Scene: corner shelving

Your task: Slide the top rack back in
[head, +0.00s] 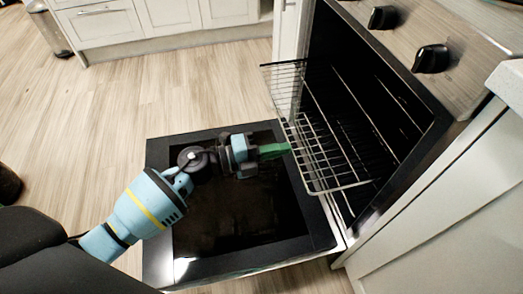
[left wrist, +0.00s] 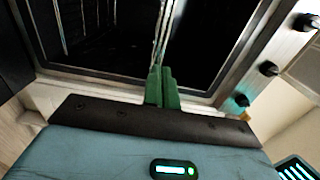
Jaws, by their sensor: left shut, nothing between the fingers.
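The top rack (head: 318,150) is a silver wire rack that sticks part way out of the open oven (head: 375,110). My left gripper (head: 288,149) is shut and empty, with its green fingertips at the rack's front edge. The fingertips look close to or against that edge; I cannot tell if they touch. In the left wrist view the green fingers (left wrist: 161,88) are pressed together and point at the rack's wires (left wrist: 162,35) and the dark oven inside. My right gripper does not show.
The oven door (head: 240,240) hangs open and flat beneath my left arm. Black knobs (head: 431,59) line the panel above the oven. White cabinets (head: 170,20) stand at the back and a white cabinet (head: 450,220) at the right.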

